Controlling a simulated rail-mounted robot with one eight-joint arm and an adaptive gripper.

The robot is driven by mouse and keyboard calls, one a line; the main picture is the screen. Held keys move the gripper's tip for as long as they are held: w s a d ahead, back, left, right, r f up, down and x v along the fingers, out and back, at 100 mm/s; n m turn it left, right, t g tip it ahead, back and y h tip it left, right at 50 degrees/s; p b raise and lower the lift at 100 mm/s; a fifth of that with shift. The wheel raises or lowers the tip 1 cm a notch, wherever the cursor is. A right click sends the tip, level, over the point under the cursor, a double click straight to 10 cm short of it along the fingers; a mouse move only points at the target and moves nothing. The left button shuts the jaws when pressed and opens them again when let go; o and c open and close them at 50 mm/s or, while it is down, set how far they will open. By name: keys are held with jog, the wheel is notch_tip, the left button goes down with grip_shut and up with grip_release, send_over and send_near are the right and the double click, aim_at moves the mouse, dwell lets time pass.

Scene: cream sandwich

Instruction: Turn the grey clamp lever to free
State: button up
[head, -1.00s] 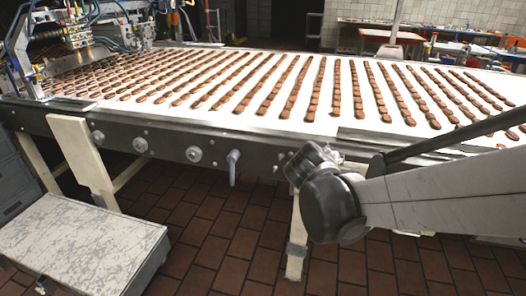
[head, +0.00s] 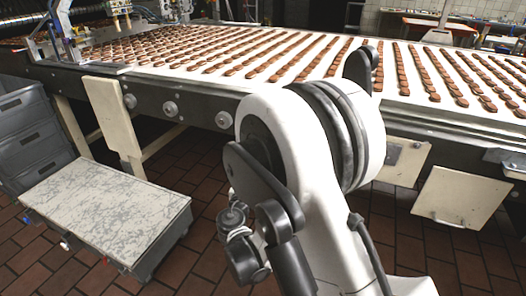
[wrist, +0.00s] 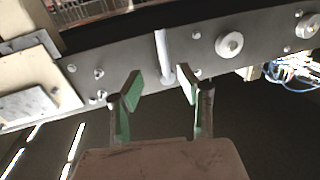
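The grey clamp lever (wrist: 164,56) shows in the wrist view as a pale, narrow bar on the dark side rail of the conveyor. Its round boss is at its lower end in that picture. My gripper (wrist: 161,88) is open and empty, with green-padded fingers to either side below the lever in the picture. The lever lines up with the gap between the fingertips, but I cannot tell the remaining distance. No finger visibly touches it. In the head view my arm covers the lever, and I cannot make out the fingers there.
Round knobs (head: 169,108) sit along the rail (head: 205,98); one knob (wrist: 229,45) is right of the lever in the wrist view. The conveyor belt (head: 300,70) carries rows of chocolate-brown pieces. A scuffed low platform (head: 105,210) and grey crates (head: 30,130) stand at left.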

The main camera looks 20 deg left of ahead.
jog(key=w+b, duration=0.1)
jog(key=w, duration=0.3)
jog(key=w+a+b, duration=0.1)
jog(key=w, duration=0.4)
jog(key=w+a, duration=0.1)
jog(key=w, duration=0.3)
jog(key=shift+w+f+b, duration=0.2)
jog(key=shift+w+b, duration=0.05)
jog(key=shift+b, duration=0.15)
grip_shut()
